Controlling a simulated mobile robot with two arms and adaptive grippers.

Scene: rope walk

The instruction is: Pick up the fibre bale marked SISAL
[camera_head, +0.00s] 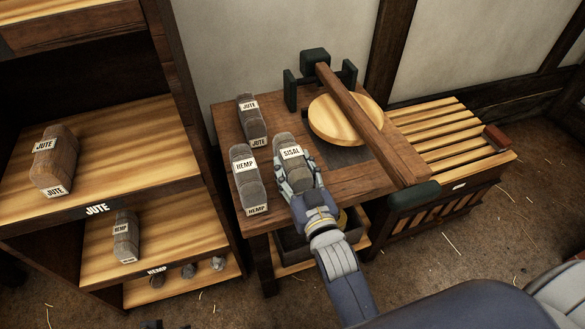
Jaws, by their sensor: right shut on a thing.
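The bale marked SISAL (289,149) is a grey block with a white label, at the left part of the wooden bench (345,185). My right gripper (295,178) is shut on the SISAL bale from its near side. The fingers cover the bale's lower end, so I cannot tell whether it rests on the bench or is just above it. A bale marked HEMP (245,180) stands close to its left. A bale marked JUTE (252,120) stands behind, to the left. My left gripper is not in view.
A wooden beam (365,120) and a round wooden disc (335,122) are to the right of the bale. The shelf unit (120,180) at left holds another JUTE bale (57,165) and HEMP bale (126,240). A slatted crate (440,130) stands at right.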

